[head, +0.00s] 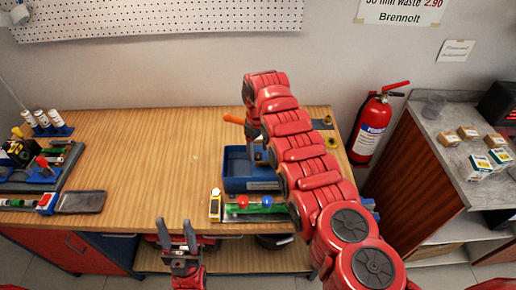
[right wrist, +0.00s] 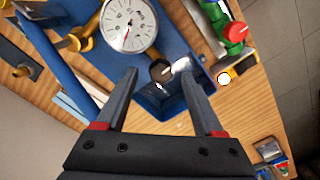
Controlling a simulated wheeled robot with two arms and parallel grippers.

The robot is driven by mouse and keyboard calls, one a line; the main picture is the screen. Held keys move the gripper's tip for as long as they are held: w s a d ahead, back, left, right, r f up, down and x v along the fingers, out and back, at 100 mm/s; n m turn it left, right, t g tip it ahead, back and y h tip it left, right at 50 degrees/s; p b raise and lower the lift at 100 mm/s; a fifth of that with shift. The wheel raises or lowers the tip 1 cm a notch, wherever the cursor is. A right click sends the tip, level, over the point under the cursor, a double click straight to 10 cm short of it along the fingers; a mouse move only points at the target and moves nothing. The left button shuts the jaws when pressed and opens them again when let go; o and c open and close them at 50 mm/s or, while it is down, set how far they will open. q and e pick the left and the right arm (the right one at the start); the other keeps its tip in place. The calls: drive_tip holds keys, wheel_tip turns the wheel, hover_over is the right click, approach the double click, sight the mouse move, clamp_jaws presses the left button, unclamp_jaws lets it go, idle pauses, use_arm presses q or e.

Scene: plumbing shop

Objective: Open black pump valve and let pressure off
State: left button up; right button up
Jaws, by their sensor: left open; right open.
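The black pump valve knob (right wrist: 160,72) shows in the right wrist view, below a round white pressure gauge (right wrist: 130,25) on the blue pump. My right gripper (right wrist: 159,68) is open, its fingertips on either side of the knob in the picture; contact cannot be told. In the head view the blue pump tank (head: 236,182) stands on the bench, with an orange handle (head: 233,118) behind it. My right arm hides the gauge, knob and most of the right gripper there. My left gripper (head: 176,232) is open and empty at the bench's front edge.
A green rack with red and blue knobs (head: 243,208) and a yellow-and-white tool (head: 215,205) lie in front of the tank. Tool trays (head: 70,165) fill the bench's left end. The bench middle (head: 150,160) is clear. A fire extinguisher (head: 371,128) hangs right.

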drive_tip(key=shift+f, duration=0.7)
drive_tip(key=shift+c, duration=0.2)
clamp_jaws()
